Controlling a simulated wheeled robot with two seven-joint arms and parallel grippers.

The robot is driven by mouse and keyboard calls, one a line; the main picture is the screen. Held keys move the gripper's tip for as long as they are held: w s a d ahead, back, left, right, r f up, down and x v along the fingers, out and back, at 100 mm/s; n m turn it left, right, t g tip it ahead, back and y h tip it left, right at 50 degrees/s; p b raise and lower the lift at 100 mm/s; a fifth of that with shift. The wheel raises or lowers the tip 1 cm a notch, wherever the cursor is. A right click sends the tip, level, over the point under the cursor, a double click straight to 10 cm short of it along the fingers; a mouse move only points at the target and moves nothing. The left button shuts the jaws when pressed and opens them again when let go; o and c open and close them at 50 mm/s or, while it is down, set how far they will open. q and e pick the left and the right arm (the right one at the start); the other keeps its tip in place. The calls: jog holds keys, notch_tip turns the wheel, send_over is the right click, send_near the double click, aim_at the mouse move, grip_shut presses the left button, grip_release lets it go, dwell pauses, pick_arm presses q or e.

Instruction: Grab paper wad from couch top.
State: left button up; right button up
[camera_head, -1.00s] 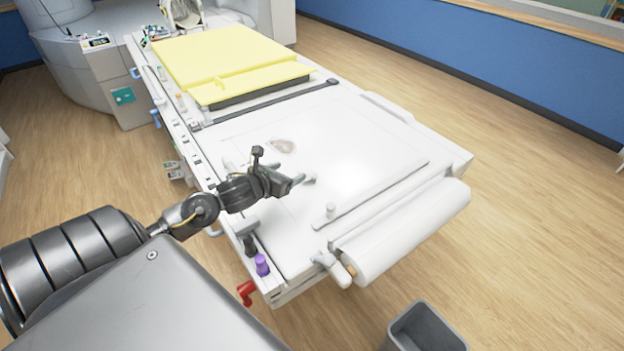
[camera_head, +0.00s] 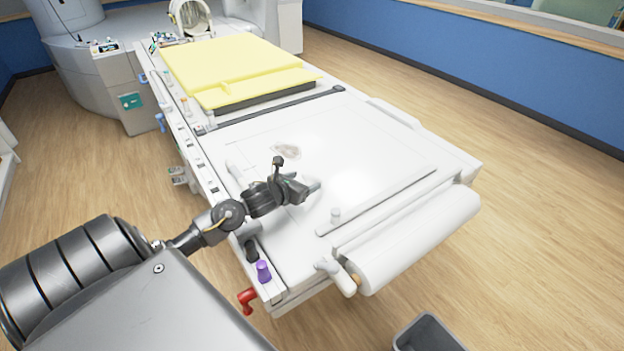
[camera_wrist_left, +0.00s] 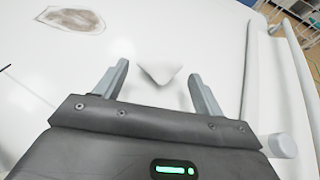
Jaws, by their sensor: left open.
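My left gripper (camera_head: 311,189) is over the white couch top (camera_head: 360,140), right of and nearer than a brown stain. In the left wrist view its two fingers (camera_wrist_left: 159,72) are apart. A small white crumpled piece, apparently the paper wad (camera_wrist_left: 158,71), shows between the fingertips against the white surface. No finger visibly grips it, and I cannot tell how far below or ahead of the fingers it lies. In the head view I cannot make out the wad. My right gripper is not in view.
The brown-grey stain (camera_head: 286,150) marks the couch top, also at upper left in the wrist view (camera_wrist_left: 72,18). A yellow pad (camera_head: 235,65) covers the far end. A white paper roll (camera_head: 420,240) spans the near end. A purple item (camera_head: 264,271) and grey bin (camera_head: 428,333) are nearby.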

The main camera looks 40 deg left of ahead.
aim_at(308, 178)
pick_arm(q)
jog(key=shift+w, duration=0.2)
jog(key=shift+p+x, duration=1.05)
jog(key=shift+x, duration=1.35)
jog(key=shift+r, duration=0.1)
jog(key=shift+c, duration=0.4)
jog(key=c, duration=1)
